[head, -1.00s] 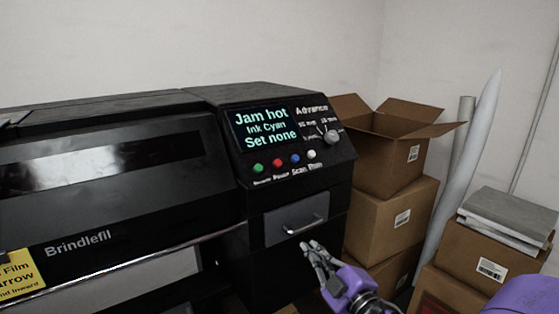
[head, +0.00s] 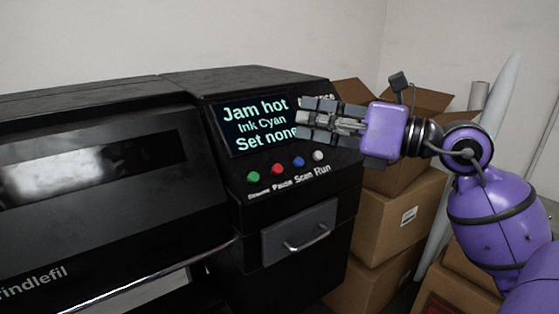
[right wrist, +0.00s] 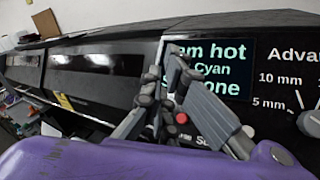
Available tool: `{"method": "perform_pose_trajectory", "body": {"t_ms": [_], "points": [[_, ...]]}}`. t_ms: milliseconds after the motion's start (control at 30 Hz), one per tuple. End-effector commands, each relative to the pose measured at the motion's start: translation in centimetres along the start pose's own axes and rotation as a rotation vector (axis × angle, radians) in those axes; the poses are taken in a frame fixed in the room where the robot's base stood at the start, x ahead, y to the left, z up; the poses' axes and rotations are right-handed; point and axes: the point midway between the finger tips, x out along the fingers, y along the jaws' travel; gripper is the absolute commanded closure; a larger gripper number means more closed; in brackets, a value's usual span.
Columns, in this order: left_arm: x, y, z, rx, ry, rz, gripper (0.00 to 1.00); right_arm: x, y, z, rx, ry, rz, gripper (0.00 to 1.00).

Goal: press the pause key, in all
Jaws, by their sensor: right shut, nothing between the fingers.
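The pause key is the red button (head: 278,169) on the black printer's control panel, with the label "Pause" under it. It also shows in the right wrist view (right wrist: 182,118), between my fingers' outlines. A green key (head: 253,177) is on its left, and a blue key (head: 299,163) and a white key (head: 318,156) are on its right. My right gripper (head: 303,118) is shut and empty. In the head view its tips overlap the right edge of the display, above and to the right of the red key. The gap to the panel is unclear. My left gripper is not in view.
The display (head: 245,110) reads "Jam hot, Ink Cyan, Set none". A drawer with a metal handle (head: 306,240) is below the keys. A knob (right wrist: 310,123) is at the panel's right, hidden in the head view. Cardboard boxes (head: 395,212) are stacked right of the printer.

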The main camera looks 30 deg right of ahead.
Motion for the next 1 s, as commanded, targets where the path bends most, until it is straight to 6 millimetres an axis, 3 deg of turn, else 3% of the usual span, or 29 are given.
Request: {"method": "perform_pose_trajectory", "body": {"t_ms": [100,200,400,567,767,1000], "points": [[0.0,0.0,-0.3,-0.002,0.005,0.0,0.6,0.0,-1.1,-1.5,-0.01,0.057,-0.048,1.0],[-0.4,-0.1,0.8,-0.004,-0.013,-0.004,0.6,-0.1,-1.3,-2.0,-0.004,0.078,-0.056,1.0],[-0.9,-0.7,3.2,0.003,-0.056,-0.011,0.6,-0.1,-1.3,-2.0,0.001,0.079,-0.055,1.0],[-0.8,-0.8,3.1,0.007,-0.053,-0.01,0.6,0.1,-1.4,-2.2,0.002,0.08,-0.055,1.0],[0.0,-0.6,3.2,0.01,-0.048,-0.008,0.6,1.2,-2.5,-3.5,0.006,0.084,-0.055,1.0],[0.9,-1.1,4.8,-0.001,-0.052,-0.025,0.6,3.4,-4.5,-5.7,0.007,0.085,-0.055,1.0]]}}
